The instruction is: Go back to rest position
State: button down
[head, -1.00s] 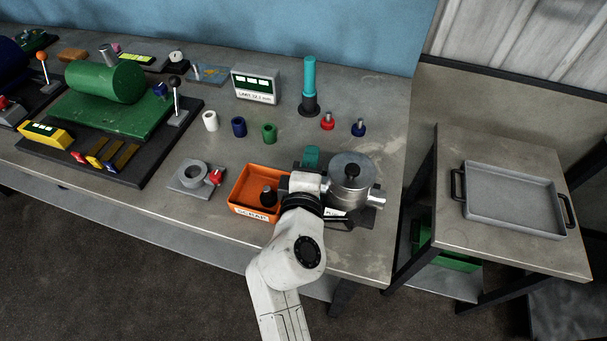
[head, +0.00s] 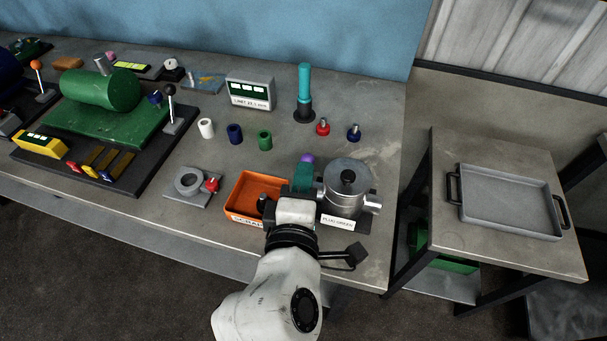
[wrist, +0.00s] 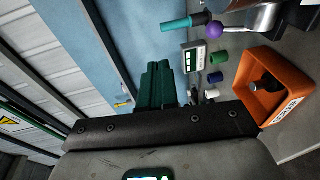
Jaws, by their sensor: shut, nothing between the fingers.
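My gripper (head: 303,172), with dark green fingers, is raised in front of the bench area between the orange scrap bin (head: 236,207) and the metal pot (head: 345,203). Its fingers are together and hold nothing. In the wrist view the shut fingers (wrist: 158,68) point up the picture, towards the blue wall, with the bin (wrist: 262,98) to their right. My arm comes in from the bottom of the head view and covers part of the bin's front and label.
The pot has a purple knob (head: 307,158) beside it. A teal cylinder (head: 305,82), a display box (head: 250,93) and several small coloured pieces stand behind. A green machine (head: 100,90) is at left. A grey tray (head: 510,202) lies on the right side table.

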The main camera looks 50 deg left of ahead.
dwell(0.4)
jog(key=w+d+f+m+h, duration=0.3)
jog(key=w+d+f+m, duration=0.1)
jog(key=d, duration=0.4)
jog(key=w+d+f+m+h, duration=0.3)
jog(key=d+f+m, duration=0.15)
jog(key=d, duration=0.35)
jog(key=d+f+m+g+h, duration=0.2)
jog(key=d+f+m, duration=0.15)
jog(key=d, duration=0.45)
jog(key=d+f+m+g+h, duration=0.2)
jog(key=d+f, duration=0.3)
jog(key=d, duration=0.3)
jog(key=s+d+f+m+g, duration=0.4)
jog(key=s+d+m, duration=0.2)
jog(key=s+d, duration=0.3)
jog(key=s+d+f+m+g, duration=0.3)
jog(key=s+d+m, duration=0.3)
jog(key=s+d, duration=0.4)
jog(key=shift+s+d+f+g+h+b, duration=0.25)
jog(key=shift+s+f+g+h+b, duration=0.15)
jog(key=shift+s, duration=0.35)
